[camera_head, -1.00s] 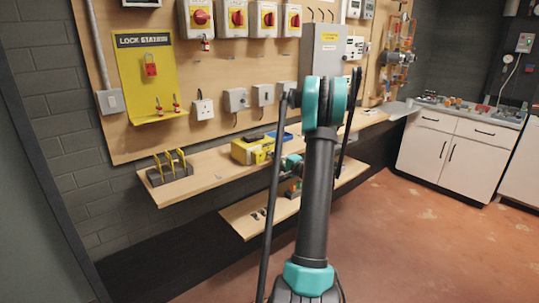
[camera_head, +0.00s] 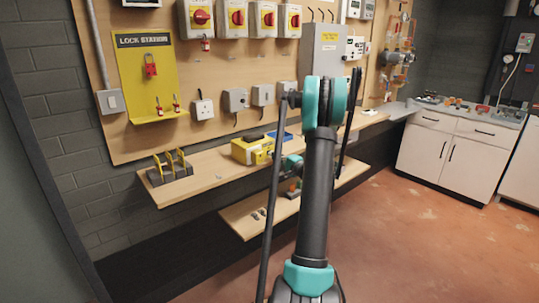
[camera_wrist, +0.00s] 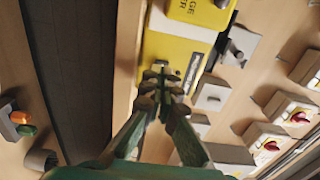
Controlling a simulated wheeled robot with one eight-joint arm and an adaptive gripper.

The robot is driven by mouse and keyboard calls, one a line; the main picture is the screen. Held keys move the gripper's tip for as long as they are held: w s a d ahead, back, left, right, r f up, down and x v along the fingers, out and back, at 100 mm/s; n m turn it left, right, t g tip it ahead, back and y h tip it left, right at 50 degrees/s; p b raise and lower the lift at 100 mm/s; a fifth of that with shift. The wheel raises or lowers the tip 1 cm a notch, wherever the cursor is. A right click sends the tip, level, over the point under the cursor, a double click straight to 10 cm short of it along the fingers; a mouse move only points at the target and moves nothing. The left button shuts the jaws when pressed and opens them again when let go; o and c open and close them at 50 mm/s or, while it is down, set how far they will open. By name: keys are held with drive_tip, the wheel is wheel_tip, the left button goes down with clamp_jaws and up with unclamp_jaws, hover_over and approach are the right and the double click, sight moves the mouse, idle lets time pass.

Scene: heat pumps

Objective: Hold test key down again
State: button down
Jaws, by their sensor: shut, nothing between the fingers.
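My gripper (camera_wrist: 160,78) is shut and empty. In the wrist view its fingertips are over the lower end of a yellow unit (camera_wrist: 173,50) beside a dark label strip. I cannot tell whether they touch it, and the fingers cover the spot where a key could be. A yellow part with partly readable lettering, ending in "GE" and "ER" (camera_wrist: 205,10), is at the top. In the head view a yellow unit (camera_head: 246,151) sits on the wooden shelf, and my arm hides most of my gripper. No test key shows clearly.
The wooden shelf (camera_head: 210,168) also bears a block with yellow upright pieces (camera_head: 170,168) and a blue tray (camera_head: 279,139). Grey boxes (camera_head: 235,99), red-knobbed switches (camera_head: 238,18) and a yellow lock station (camera_head: 146,95) are on the board behind. The floor at right is clear.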

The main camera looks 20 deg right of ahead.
drive_tip(key=shift+w+a, duration=0.2)
drive_tip(key=shift+w, duration=0.3)
idle(1.0)
idle(1.3)
drive_tip(key=v, duration=0.7)
idle(0.5)
drive_tip(key=shift+a, duration=0.1)
drive_tip(key=s+a+f+n+g, duration=0.1)
drive_tip(key=s+a+n+g, duration=0.4)
drive_tip(key=a, duration=0.5)
drive_tip(key=s+a+f+n+g, duration=0.25)
drive_tip(key=s+a, duration=0.45)
drive_tip(key=a, duration=0.4)
drive_tip(key=s+f+n+g+h, duration=0.2)
drive_tip(key=s+f+n+h, duration=0.1)
drive_tip(key=s, duration=0.9)
drive_tip(key=s+f+n+g+h, duration=0.3)
drive_tip(key=s, duration=0.8)
drive_tip(key=shift+s+a+f, duration=0.2)
drive_tip(key=shift+s+a, duration=0.1)
drive_tip(key=shift+s, duration=0.1)
